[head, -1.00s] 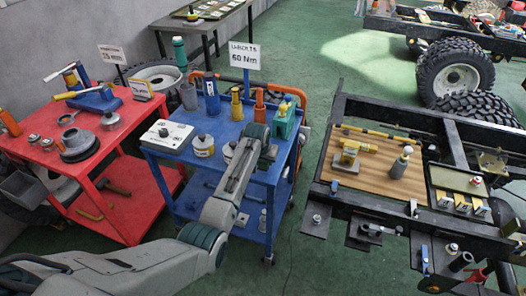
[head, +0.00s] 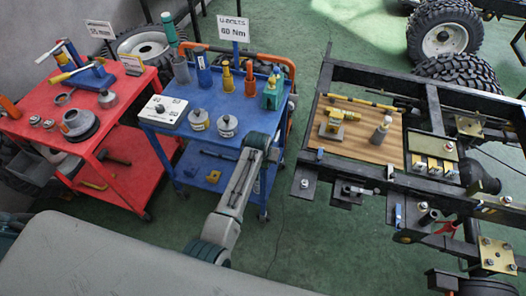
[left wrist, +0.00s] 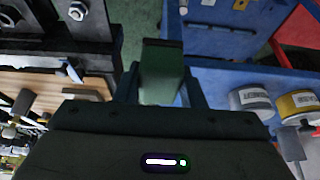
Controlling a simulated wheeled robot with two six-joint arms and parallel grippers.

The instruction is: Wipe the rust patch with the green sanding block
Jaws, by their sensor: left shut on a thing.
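My left gripper (left wrist: 160,88) is shut on the green sanding block (left wrist: 161,72), seen between its two fingers in the left wrist view. The block has a dark far edge. In the head view my left arm reaches up to the front right edge of the blue cart, and its wrist hides the fingers and block. In the left wrist view the block is over the gap between the cart and the black chassis frame. I cannot make out the rust patch in either view. My right gripper is in neither view.
The blue cart (head: 188,133) holds bottles, cans and tools. A red cart (head: 120,118) stands left of it. The black chassis frame (head: 345,172), at right, carries a wooden board (head: 345,150) with a yellow tool and a bottle. Green floor (head: 290,215) lies clear between cart and frame.

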